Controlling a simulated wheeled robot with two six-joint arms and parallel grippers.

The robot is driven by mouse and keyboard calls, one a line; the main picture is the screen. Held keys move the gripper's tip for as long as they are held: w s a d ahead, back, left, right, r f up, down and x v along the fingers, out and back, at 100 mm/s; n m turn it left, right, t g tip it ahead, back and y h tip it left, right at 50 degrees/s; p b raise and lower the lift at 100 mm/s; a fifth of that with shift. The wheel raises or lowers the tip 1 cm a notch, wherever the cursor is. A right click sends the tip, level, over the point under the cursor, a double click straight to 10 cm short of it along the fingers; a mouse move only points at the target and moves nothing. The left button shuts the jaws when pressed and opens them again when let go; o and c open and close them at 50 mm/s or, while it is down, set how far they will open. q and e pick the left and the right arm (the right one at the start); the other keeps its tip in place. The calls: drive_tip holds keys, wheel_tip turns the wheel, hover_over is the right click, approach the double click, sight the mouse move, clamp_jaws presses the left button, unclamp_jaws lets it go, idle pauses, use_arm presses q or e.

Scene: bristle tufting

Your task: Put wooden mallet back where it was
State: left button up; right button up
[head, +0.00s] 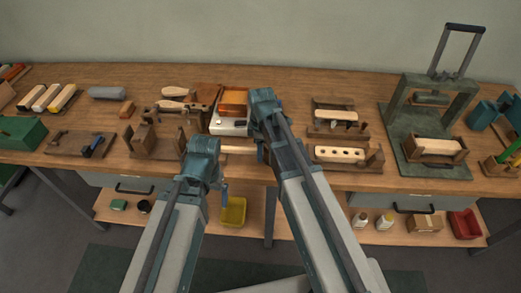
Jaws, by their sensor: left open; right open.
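A pale wooden rod (238,149) lies near the front edge of the bench between my two arms. It may be the handle of the wooden mallet, but both its ends are hidden, so I cannot tell. No mallet head shows clearly. My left gripper (203,146) is open, near the front edge at the rod's left end; whether it touches the rod is hidden. My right gripper (263,98) is open and reaches farther back, beside a white device with an orange top (233,103).
A wooden fixture (145,142) stands left of my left gripper. A wooden holder with a drilled block (340,154) lies right of my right arm. A green press (430,105) stands at the right. A yellow bin (233,212) is on the lower shelf.

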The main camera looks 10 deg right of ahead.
drive_tip(key=shift+r, duration=0.15)
wheel_tip(320, 180, up, 12)
drive_tip(key=p, duration=1.2)
drive_tip(key=s+a+m, duration=0.3)
drive_tip(key=s+m, duration=0.2)
drive_tip(key=s, duration=0.2)
drive_tip(key=s+a+m+h, duration=0.1)
drive_tip(key=s+a+m, duration=0.2)
drive_tip(key=s+m, duration=0.3)
drive_tip(key=shift+s+a, duration=0.3)
drive_tip(key=shift+s, duration=0.9)
